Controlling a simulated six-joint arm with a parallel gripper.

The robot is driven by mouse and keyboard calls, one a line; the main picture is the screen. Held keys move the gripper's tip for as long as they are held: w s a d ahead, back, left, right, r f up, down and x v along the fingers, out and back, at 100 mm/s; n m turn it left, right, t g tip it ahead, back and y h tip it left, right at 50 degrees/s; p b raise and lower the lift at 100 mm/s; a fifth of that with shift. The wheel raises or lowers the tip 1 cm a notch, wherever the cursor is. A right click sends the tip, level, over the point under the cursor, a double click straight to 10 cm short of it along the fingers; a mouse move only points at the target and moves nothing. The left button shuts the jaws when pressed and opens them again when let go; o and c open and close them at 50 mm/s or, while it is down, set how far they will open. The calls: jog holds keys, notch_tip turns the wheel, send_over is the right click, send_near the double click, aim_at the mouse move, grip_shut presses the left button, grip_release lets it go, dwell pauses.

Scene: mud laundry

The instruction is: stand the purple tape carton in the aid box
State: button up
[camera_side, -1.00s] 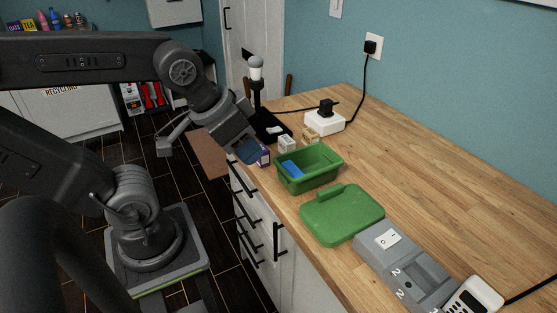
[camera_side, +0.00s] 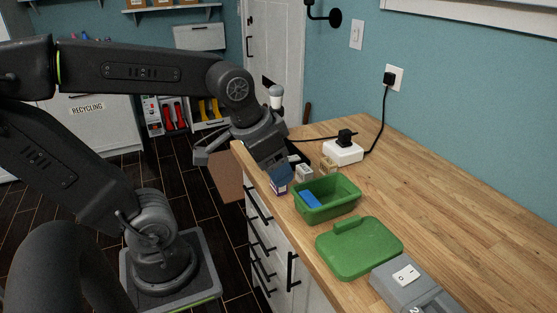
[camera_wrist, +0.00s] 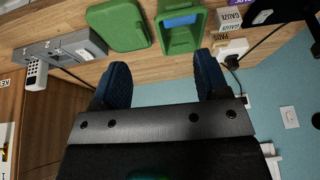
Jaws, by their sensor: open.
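The purple and white tape carton (camera_side: 279,187) stands at the counter's front edge, left of the green aid box (camera_side: 344,205) in the side view. The open aid box (camera_wrist: 180,43) holds a blue item (camera_side: 310,199) at one end.
Small gauze (camera_wrist: 236,16) and pads cartons (camera_side: 327,165) stand behind and left of the box. The green lid (camera_side: 360,250) lies to its right, before a grey switch unit (camera_side: 405,285). A white power block (camera_side: 343,153) is farther back. The right counter is clear.

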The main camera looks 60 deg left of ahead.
jog(key=w+a+f+g, duration=0.1)
jog(key=w+a+f, duration=0.1)
jog(key=a, duration=0.3)
jog(key=w+a+f+g, duration=0.2)
jog(key=w+a, duration=0.1)
jog(key=a, duration=0.2)
jog(key=w+a+f+g, duration=0.1)
jog(key=w+a+f, duration=0.2)
jog(key=a, duration=0.2)
jog(key=shift+w+a+g, duration=0.3)
jog(key=shift+w+a, duration=0.05)
jog(key=shift+a, duration=0.05)
jog(key=shift+a+f, duration=0.2)
jog(key=shift+f, duration=3.9)
jog(key=shift+c, duration=0.4)
jog(key=c, duration=0.5)
jog(key=shift+r, duration=3)
